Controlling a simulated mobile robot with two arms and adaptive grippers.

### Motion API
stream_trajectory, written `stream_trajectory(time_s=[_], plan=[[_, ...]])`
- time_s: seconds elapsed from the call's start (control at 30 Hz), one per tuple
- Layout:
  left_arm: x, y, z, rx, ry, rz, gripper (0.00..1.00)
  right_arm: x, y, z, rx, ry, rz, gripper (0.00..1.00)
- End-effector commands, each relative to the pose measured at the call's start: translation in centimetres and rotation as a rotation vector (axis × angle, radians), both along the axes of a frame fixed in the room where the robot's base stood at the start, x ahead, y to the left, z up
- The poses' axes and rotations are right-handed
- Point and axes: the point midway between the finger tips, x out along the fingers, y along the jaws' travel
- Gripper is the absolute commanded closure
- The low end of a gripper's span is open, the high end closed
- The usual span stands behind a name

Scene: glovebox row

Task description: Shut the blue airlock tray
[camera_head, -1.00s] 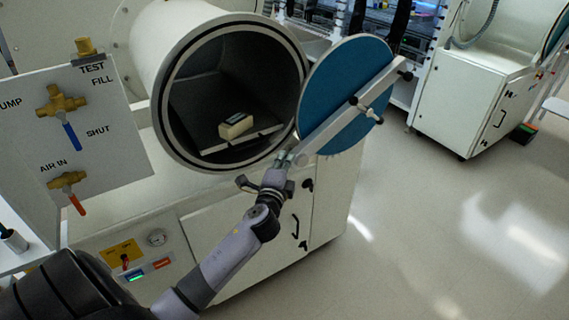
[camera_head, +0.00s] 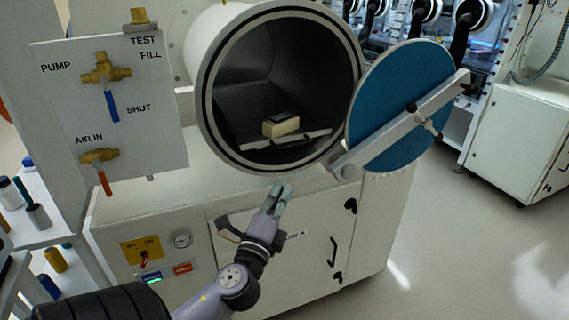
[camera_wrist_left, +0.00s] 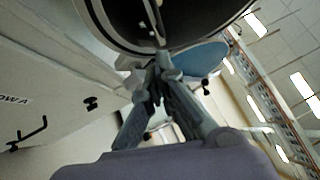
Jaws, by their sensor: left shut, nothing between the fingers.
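The airlock is a white cylinder with a dark round mouth (camera_head: 222,125) and a blue round door (camera_head: 393,92) swung open to the right. Inside lies the tray (camera_head: 308,137), dark with a pale front edge, fully behind the rim and carrying a small beige box (camera_head: 281,125). My left gripper (camera_head: 284,188) is shut and empty, just below the lower rim of the mouth. In the left wrist view its closed fingertips (camera_wrist_left: 160,66) show in front of the mouth, with part of the blue door (camera_wrist_left: 200,58) beyond. My right gripper is out of view.
A valve panel (camera_head: 150,165) with brass valves stands left of the airlock. The white cabinet (camera_head: 375,230) below has a handle and latches. A shelf with bottles (camera_head: 38,215) is at far left. The floor (camera_head: 450,270) at right is clear.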

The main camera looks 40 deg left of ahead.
Motion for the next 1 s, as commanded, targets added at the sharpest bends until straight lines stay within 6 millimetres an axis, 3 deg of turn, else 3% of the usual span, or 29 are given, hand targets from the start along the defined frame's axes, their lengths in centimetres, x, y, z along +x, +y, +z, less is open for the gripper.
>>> stream_trajectory(time_s=[0.37, 0.6, 1.0], plan=[[7.2, 3.5, 1.9, 0.000, -0.001, 0.001, 1.00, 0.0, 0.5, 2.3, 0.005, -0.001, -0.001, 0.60], [7.9, 6.3, 2.5, -0.001, 0.002, -0.001, 1.00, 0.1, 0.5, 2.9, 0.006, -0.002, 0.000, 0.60], [8.0, 6.9, 2.6, -0.003, 0.001, -0.001, 1.00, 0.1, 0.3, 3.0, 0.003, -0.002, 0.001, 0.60]])
